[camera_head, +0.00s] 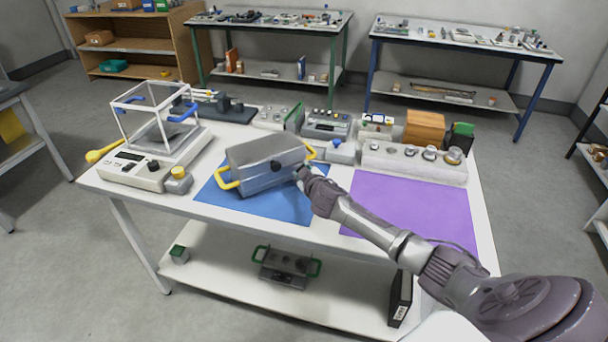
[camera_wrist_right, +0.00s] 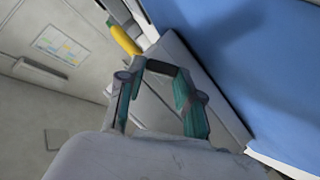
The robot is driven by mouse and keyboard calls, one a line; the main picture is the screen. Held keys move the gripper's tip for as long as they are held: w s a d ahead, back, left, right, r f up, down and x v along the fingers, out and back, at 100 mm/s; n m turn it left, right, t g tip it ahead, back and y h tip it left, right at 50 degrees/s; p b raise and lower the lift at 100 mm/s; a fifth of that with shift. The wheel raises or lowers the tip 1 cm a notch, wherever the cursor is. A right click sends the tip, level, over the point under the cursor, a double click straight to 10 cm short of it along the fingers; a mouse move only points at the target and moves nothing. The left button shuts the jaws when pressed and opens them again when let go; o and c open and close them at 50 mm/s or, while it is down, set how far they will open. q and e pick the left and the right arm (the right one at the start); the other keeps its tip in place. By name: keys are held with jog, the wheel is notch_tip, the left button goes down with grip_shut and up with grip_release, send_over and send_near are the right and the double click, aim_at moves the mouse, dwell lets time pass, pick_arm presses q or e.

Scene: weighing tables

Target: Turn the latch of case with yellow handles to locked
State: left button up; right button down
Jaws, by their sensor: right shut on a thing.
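The grey case with yellow handles (camera_head: 250,155) sits on the blue mat (camera_head: 240,203), turned at an angle. One yellow handle (camera_head: 225,180) is at its left end and the other (camera_head: 311,151) at its right. My right gripper (camera_head: 302,174) is at the case's front right corner. In the right wrist view its fingers (camera_wrist_right: 158,100) stand apart with the grey case (camera_wrist_right: 175,60) between and beyond them. My left gripper is out of view.
A scale with a clear-sided frame (camera_head: 150,160) stands left of the mat. Several devices and a row of weights (camera_head: 415,160) line the back. The purple mat (camera_head: 420,205) is bare except under my arm. A green-handled case (camera_head: 285,267) is on the lower shelf.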

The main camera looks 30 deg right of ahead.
jog(key=n+b, duration=0.1)
jog(key=n+h+b, duration=0.1)
jog(key=b, duration=0.1)
jog(key=f+n+t+h+b, duration=0.1)
jog(key=n, duration=0.1)
jog(key=shift+a+b, duration=0.3)
jog(key=n+h+b, duration=0.1)
jog(key=n+b, duration=0.1)
jog(key=shift+f+t+b, duration=0.15)
jog(key=shift+t+b, duration=0.15)
jog(key=shift+b, duration=0.05)
jog(key=shift+a+n+t+b, duration=0.1)
jog(key=shift+n+t+b, duration=0.2)
jog(key=shift+n+b, duration=0.4)
jog(key=c, duration=0.8)
grip_release()
jog(key=shift+o, duration=0.2)
jog(key=v, duration=1.2)
jog(key=shift+a, duration=0.1)
